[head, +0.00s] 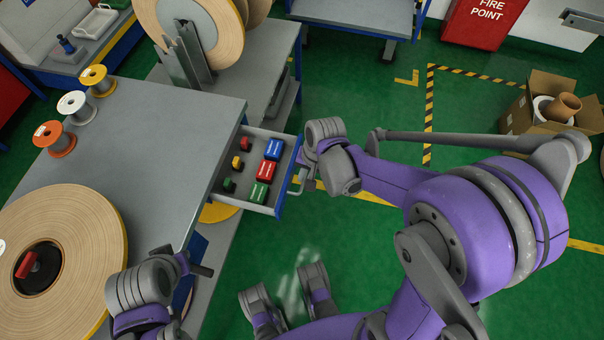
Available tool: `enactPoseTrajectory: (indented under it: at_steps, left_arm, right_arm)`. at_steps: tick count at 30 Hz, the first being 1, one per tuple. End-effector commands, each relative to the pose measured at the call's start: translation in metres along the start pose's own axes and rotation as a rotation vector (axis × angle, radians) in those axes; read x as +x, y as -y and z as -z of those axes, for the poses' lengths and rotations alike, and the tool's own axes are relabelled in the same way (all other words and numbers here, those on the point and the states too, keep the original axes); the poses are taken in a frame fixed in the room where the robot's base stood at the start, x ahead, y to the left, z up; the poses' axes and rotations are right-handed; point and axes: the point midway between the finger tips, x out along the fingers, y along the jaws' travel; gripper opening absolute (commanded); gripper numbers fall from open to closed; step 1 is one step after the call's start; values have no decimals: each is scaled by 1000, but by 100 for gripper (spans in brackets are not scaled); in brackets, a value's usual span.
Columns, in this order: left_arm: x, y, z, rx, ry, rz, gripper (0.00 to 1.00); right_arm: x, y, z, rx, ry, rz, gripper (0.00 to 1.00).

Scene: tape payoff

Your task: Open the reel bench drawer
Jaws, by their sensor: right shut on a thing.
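The reel bench (165,115) is a grey-topped bench on the left. Its drawer (262,208) stands pulled out from the bench's right side, with its inside in view. Red, blue, green and yellow small items lie in it. The drawer's handle (298,183) is on its blue-edged front. My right gripper (306,184) is at the handle and shut on it; my wrist partly hides the fingers. My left gripper (200,271) is beside the bench's near edge, clear of the drawer; its fingers are too small to judge.
A large tape reel (85,225) lies on the bench, with orange, white and yellow spools (72,103) behind it. Large upright reels (205,30) stand at the back. A cardboard box (520,115) sits on the right. Green floor is clear right of the drawer.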

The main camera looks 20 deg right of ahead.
Motion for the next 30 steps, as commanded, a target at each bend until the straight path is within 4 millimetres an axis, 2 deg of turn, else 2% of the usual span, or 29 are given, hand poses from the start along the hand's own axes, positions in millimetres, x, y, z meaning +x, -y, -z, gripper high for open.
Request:
enactPoseTrajectory:
  at_steps: [4,5,9,20,23,30]
  left_arm:
    - [0,0,0,0,0,0,0]
    - [0,0,0,0,0,0,0]
    - [0,0,0,0,0,0,0]
    - [-1,0,1,0,0,0,0]
    - [-5,0,2,0,-2,0,0]
    - [-18,0,9,0,-7,0,0]
  right_arm:
    - [0,0,0,0,-1,0,0]
    - [0,0,0,0,-1,0,16]
    - [0,0,0,0,-1,0,41]
    - [-4,0,0,0,-1,0,42]
    - [-17,1,0,0,-1,0,42]
    - [-66,1,0,2,-2,1,42]
